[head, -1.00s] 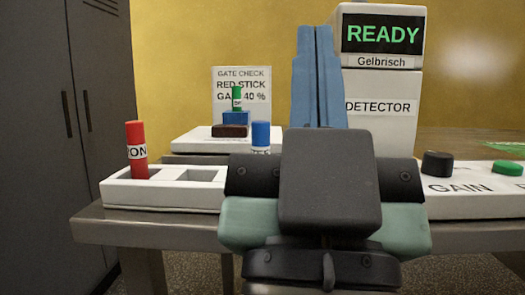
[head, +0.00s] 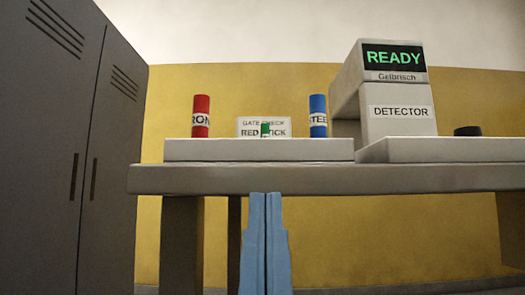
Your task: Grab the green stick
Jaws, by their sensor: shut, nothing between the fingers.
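The green stick (head: 265,129) shows as a small green piece above the white rack, in front of the sign. Its lower part is hidden behind the rack. A red stick (head: 201,116) stands upright at the rack's left and a blue stick (head: 318,116) at its right. My gripper (head: 265,196) has pale blue fingers pressed together, empty, at the bottom of the head view. Its tips show below the table top, in line with the green stick and apart from it.
The white rack (head: 258,150) lies on the grey table (head: 300,180). A white detector (head: 400,123) with a READY screen stands at the right, with a black knob (head: 467,131) beside it. Grey lockers (head: 70,150) stand at the left. A sign (head: 282,121) is behind the rack.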

